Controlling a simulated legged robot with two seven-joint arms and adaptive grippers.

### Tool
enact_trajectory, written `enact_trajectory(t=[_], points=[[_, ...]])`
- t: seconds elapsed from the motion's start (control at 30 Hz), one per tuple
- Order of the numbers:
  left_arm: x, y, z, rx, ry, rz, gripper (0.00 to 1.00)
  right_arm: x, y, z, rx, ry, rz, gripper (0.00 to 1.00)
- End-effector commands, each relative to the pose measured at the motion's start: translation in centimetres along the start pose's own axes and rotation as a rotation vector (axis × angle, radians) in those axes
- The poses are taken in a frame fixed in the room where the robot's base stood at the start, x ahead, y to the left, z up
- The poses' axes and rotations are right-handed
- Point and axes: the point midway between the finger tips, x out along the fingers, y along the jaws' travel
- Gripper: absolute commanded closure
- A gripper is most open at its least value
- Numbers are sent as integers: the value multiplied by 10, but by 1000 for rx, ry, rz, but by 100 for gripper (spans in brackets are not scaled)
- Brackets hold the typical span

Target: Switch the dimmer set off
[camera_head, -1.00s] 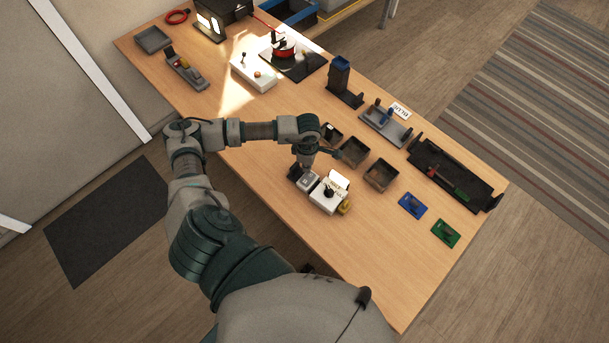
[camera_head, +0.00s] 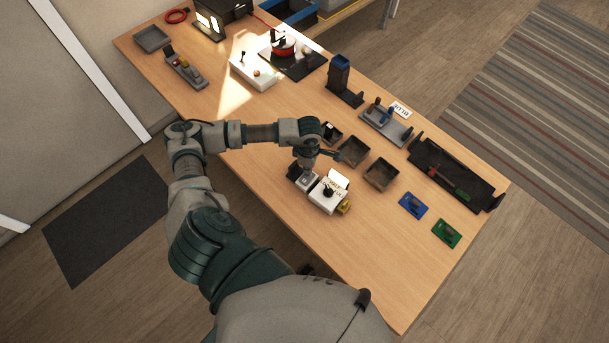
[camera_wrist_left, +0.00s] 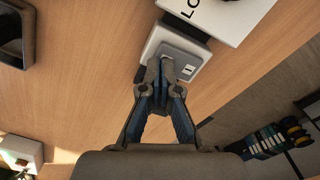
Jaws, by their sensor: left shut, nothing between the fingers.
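A small pale switch box with a grey face and a white rocker (camera_wrist_left: 188,69) lies under my left gripper. In the head view this switch box (camera_head: 308,183) sits beside a white box with a dark knob (camera_head: 328,194). The white box (camera_wrist_left: 228,14) also shows at the top of the left wrist view, with part of its lettering cut off. My left gripper (camera_wrist_left: 167,72) is shut and empty, its tips over the switch box beside the rocker. Whether the tips touch it I cannot tell. The left gripper (camera_head: 304,167) partly hides the switch box in the head view. My right gripper is not in view.
Several dark open bins (camera_head: 354,151) stand just right of the left gripper. A yellow part (camera_head: 344,207) sits against the white box. Blue (camera_head: 412,205) and green (camera_head: 446,233) plates lie farther right. The table's near edge is close to the switch box.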

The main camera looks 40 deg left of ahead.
Motion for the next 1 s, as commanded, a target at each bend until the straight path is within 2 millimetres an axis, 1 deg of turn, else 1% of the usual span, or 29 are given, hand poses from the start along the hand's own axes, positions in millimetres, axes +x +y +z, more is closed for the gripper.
enact_trajectory(t=[0.17, 0.5, 0.63, 0.77, 1.0], points=[[3, -1, 2, 1, 1, 0, 100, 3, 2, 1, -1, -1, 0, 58], [11, 3, -6, -1, -5, -3, 100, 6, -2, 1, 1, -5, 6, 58], [9, 3, -5, -1, -4, -2, 100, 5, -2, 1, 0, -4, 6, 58], [2, 2, -3, 0, -3, -2, 100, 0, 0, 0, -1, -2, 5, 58], [-22, 0, 0, 1, -1, 1, 100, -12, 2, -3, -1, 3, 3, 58]])
